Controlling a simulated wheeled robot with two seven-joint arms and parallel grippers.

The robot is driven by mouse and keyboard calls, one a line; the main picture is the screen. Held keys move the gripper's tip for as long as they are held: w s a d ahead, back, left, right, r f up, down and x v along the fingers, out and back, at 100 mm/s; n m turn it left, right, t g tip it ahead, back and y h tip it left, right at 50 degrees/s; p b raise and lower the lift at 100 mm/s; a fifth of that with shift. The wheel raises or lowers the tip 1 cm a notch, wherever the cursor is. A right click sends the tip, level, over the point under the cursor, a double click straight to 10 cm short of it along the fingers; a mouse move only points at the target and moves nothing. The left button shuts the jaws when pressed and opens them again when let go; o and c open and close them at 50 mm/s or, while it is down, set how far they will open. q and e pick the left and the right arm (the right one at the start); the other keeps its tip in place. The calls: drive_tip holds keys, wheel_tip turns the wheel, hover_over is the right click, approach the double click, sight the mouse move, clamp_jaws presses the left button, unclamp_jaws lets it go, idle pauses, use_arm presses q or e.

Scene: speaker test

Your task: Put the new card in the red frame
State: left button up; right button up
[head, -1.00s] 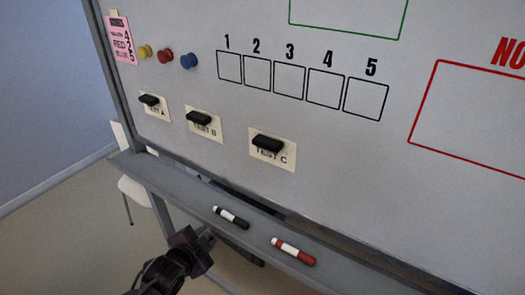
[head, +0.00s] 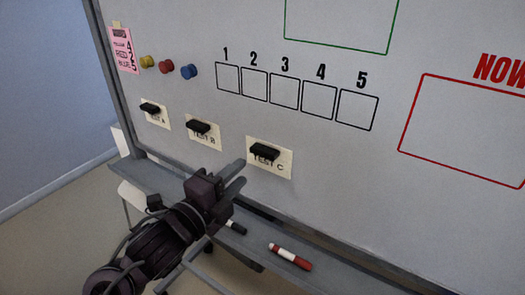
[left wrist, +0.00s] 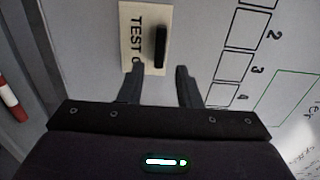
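Three cream cards hang on the whiteboard, each with a black grip: TEST A (head: 156,118), TEST B (head: 206,139) and TEST C (head: 282,168). Nothing visible marks one as the new card. The red frame (head: 402,142) at the right, under red lettering starting "NOW", is empty where visible; its right side is cut off. My left gripper (head: 241,173) is open and empty, just left of and below TEST C. In the left wrist view the TEST C card (left wrist: 129,38) and its black grip (left wrist: 161,47) lie ahead, the grip lined up between the open fingers (left wrist: 158,73). My right gripper is out of view.
Yellow, red and blue magnets (head: 165,67) sit by a pink note (head: 122,50). Several numbered black boxes (head: 284,93) and a green frame (head: 340,46) are empty where visible. The tray (head: 335,281) below holds a black marker (head: 237,227) and a red marker (head: 290,257).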

sight(261, 155)
use_arm(q)
drive_tip(key=x, duration=0.7)
drive_tip(key=shift+w+d, duration=0.2)
drive_tip(key=shift+d, duration=0.05)
drive_tip(key=shift+c, duration=0.3)
clamp_jaws()
